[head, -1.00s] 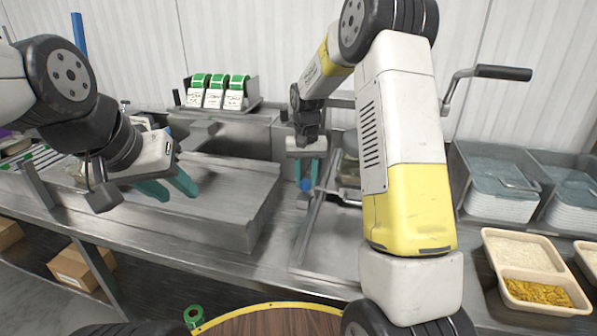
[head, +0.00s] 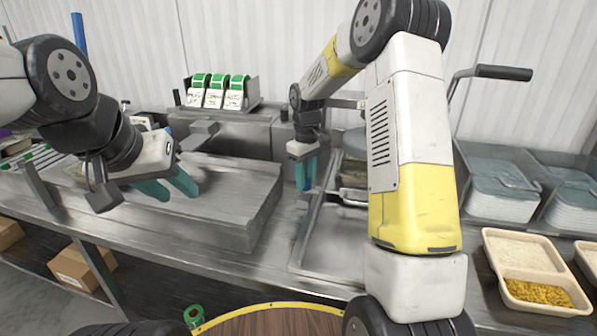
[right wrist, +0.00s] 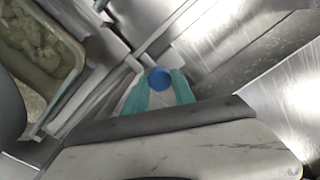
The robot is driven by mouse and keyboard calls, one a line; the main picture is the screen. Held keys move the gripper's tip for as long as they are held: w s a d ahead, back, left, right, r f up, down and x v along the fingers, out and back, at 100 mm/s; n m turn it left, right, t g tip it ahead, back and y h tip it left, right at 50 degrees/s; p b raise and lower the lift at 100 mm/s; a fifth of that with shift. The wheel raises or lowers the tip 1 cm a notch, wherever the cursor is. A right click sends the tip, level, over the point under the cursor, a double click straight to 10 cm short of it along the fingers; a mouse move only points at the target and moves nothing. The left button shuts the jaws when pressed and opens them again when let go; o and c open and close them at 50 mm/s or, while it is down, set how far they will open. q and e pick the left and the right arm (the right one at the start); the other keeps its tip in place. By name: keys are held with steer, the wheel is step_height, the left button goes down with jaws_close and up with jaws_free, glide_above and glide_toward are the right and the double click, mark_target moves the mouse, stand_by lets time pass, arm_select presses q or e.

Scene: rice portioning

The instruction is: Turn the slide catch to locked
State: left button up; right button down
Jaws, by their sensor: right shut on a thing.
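The slide catch shows as a round blue knob (right wrist: 160,78) in the right wrist view. My right gripper (right wrist: 160,88) has its teal fingers closed on either side of the knob. In the head view the right gripper (head: 305,178) points down at the left edge of the metal slide frame, and its fingers hide most of the knob; a little blue shows between them. Whether the catch stands locked or unlocked cannot be told. My left gripper (head: 172,188) is empty at the left, its teal fingers apart above the metal bench.
A tray of food pieces (right wrist: 40,45) lies beside the slide in the right wrist view. A label dispenser (head: 215,92) stands at the back. A container of rice and yellow food (head: 535,270) and lidded bins (head: 500,185) are at the right. A round wooden board (head: 270,322) is in front.

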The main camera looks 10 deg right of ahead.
mark_target(306, 181)
steer(key=shift+n, duration=0.3)
steer(key=c, duration=1.1)
jaws_free()
steer(key=shift+o, duration=0.2)
steer(key=shift+r, duration=0.1)
step_height(306, 181, up, 8)
steer(key=shift+f, duration=0.15)
